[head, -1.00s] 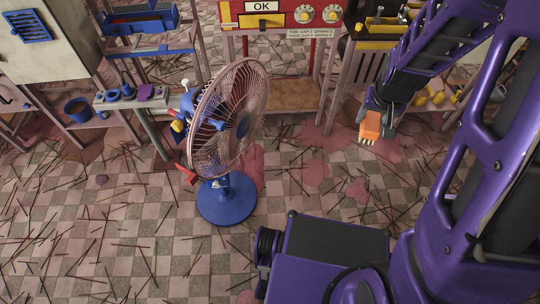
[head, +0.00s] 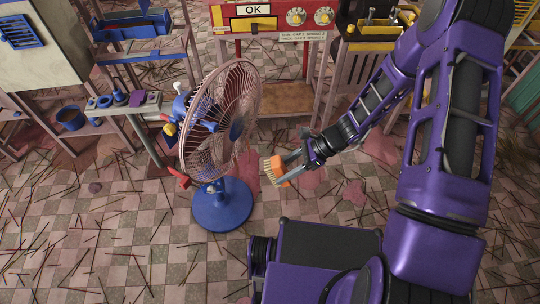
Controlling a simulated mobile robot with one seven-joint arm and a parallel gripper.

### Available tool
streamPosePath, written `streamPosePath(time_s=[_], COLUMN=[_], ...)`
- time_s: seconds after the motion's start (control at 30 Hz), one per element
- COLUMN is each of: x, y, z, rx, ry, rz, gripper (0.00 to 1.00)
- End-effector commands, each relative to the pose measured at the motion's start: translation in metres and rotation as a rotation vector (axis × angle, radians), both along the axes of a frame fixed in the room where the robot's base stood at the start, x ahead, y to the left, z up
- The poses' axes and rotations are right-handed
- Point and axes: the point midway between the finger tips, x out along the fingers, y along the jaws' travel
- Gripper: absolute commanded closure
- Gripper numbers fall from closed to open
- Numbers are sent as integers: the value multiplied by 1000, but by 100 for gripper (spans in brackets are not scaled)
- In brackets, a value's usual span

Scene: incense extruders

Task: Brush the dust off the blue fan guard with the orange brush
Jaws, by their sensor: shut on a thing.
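The fan guard (head: 222,115) is a round wire cage on a standing fan in the middle left. Its wires look pinkish brown, with blue fan parts behind them. The fan's round blue base (head: 222,207) stands on the floor. My gripper (head: 290,167) is shut on the orange brush (head: 280,170), to the right of the guard's lower part. The brush's pale bristles point left towards the fan. A gap shows between the bristles and the guard in this view. The fingers hide part of the brush.
A red panel marked OK (head: 280,18) stands behind on a metal frame. A low shelf (head: 112,112) with blue and purple pieces is left of the fan, near a blue bucket (head: 71,117). Thin sticks and pink stains cover the tiled floor.

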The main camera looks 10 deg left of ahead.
Motion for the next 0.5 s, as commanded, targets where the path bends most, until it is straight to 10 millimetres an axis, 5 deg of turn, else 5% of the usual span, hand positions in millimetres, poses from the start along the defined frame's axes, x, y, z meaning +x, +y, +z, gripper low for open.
streamPosePath(time_s=[0.2,0.5], x=[17,42], y=[31,47], z=[-6,-4], rx=[220,351], ry=[27,-13], rz=[-337,-563], gripper=[89,89])
